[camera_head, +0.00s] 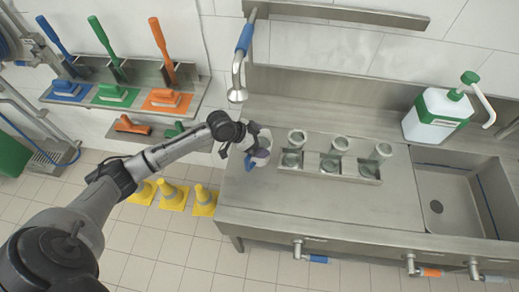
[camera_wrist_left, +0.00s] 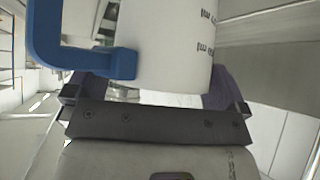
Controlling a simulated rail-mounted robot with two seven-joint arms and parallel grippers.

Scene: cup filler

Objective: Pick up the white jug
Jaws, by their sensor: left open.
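The white jug (camera_head: 261,157) stands at the left end of the steel counter (camera_head: 300,205), partly hidden by my left gripper (camera_head: 254,147). In the left wrist view the jug (camera_wrist_left: 168,42) fills the upper middle, with dark ml marks and a blue handle (camera_wrist_left: 85,60) on its left. My left gripper (camera_wrist_left: 155,95) is open, with one finger on each side of the jug's near part. I cannot tell whether the fingers touch it. My right gripper is not in view.
A steel holder with several cups (camera_head: 339,144) is right of the jug. A tap (camera_head: 237,94) hangs above and behind it. A sink (camera_head: 455,205) and a white-green pump canister (camera_head: 436,114) are at the right. Yellow cones (camera_head: 172,196) stand on the floor.

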